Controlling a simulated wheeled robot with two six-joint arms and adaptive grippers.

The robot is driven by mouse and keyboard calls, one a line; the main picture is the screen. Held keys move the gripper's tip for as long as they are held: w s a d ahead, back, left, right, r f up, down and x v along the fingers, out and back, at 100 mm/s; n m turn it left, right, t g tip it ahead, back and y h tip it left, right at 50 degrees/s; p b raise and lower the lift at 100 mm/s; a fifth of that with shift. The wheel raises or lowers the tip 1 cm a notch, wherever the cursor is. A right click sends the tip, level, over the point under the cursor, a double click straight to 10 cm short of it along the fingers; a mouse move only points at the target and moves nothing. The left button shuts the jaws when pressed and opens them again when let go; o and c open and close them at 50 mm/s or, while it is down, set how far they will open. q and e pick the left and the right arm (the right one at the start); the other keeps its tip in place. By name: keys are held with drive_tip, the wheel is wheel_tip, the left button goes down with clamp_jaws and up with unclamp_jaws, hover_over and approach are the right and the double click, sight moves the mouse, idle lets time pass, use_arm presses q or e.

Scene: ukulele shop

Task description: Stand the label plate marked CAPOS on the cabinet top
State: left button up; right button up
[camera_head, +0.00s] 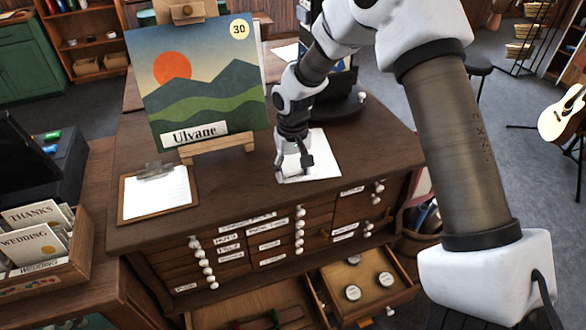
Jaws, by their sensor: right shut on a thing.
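My right gripper (294,167) reaches down from the upper right to the cabinet top (236,189), near its front edge. It is shut on a small pale plate (287,179), mostly hidden by the fingers. No lettering on it can be read, so I cannot tell whether it is the CAPOS plate, or whether it touches the cabinet top. The dark wooden cabinet has rows of small labelled drawers in its front. My left gripper is not in view.
A white sheet (322,160) lies beside and behind the gripper. An easel holds a landscape picture (198,85) with an "Ulvane" plate. A clipboard (156,194) lies at left. A drawer with round tins (366,284) stands open below. A card box (42,256) is at far left.

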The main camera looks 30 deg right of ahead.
drive_tip(key=shift+f, duration=0.65)
drive_tip(key=o, duration=1.1)
drive_tip(key=shift+c, duration=0.2)
drive_tip(key=shift+r, duration=0.1)
wheel_tip(320, 180, up, 12)
